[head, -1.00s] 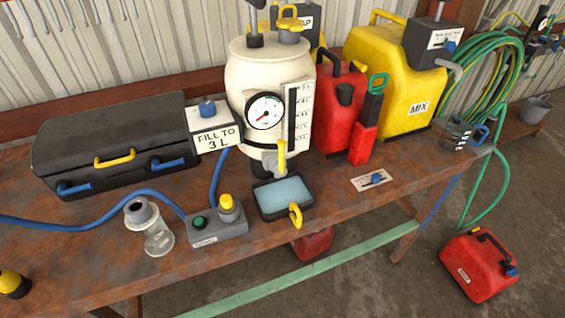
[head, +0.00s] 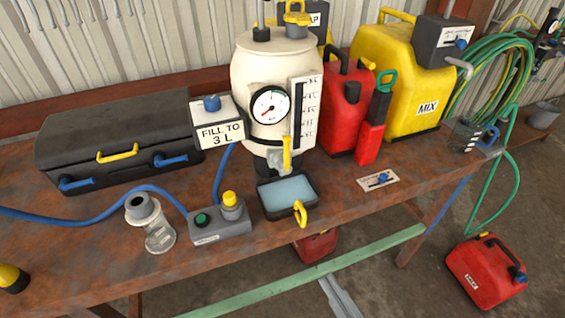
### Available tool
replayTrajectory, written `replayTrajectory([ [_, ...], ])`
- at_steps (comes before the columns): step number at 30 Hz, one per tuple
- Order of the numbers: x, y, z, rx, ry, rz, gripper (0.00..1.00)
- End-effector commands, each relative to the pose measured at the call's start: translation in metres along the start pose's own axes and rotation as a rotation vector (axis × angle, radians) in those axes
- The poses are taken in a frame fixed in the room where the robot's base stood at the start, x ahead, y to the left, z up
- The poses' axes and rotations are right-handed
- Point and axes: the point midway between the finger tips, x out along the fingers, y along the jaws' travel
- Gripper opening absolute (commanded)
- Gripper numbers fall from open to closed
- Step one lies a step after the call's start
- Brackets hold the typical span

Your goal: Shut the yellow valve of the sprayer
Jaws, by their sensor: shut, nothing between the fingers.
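The cream sprayer (head: 246,80) stands upright on the rusty bench, with a round pressure gauge (head: 270,105) and a level scale (head: 305,110) on its front. Its yellow valve lever (head: 287,152) sits on a grey tap (head: 277,162) low on the front. The lever points upward, close to vertical. I cannot tell whether liquid runs from the tap. A black tray (head: 267,207) with pale blue liquid stands below and in front of the tap, with a yellow loop handle at its front. My gripper cannot be made out in this view.
A "FILL TO 3 L" sign box (head: 219,124) stands left of the sprayer, beside a black case (head: 115,150). Red (head: 345,105) and yellow cans (head: 400,90) stand right. A pale grey shape (head: 342,298) shows below the bench.

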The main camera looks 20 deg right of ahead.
Motion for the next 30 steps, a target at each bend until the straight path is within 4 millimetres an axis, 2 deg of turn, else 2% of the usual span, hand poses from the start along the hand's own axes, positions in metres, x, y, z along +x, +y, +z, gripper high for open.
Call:
replayTrajectory([
  [1, 0.016, -0.004, -0.003, -0.046, 0.025, -0.004, 0.00],
  [9, 0.087, -0.017, -0.022, -0.365, 0.087, 0.003, 0.00],
  [19, 0.167, -0.017, -0.047, -0.884, 0.052, 0.083, 0.00],
  [23, 0.182, -0.007, -0.040, -1.110, -0.039, 0.103, 0.00],
  [27, 0.181, 0.000, -0.019, -1.273, -0.136, 0.085, 0.00],
  [30, 0.180, 0.003, -0.014, -1.330, -0.164, 0.076, 0.00],
])
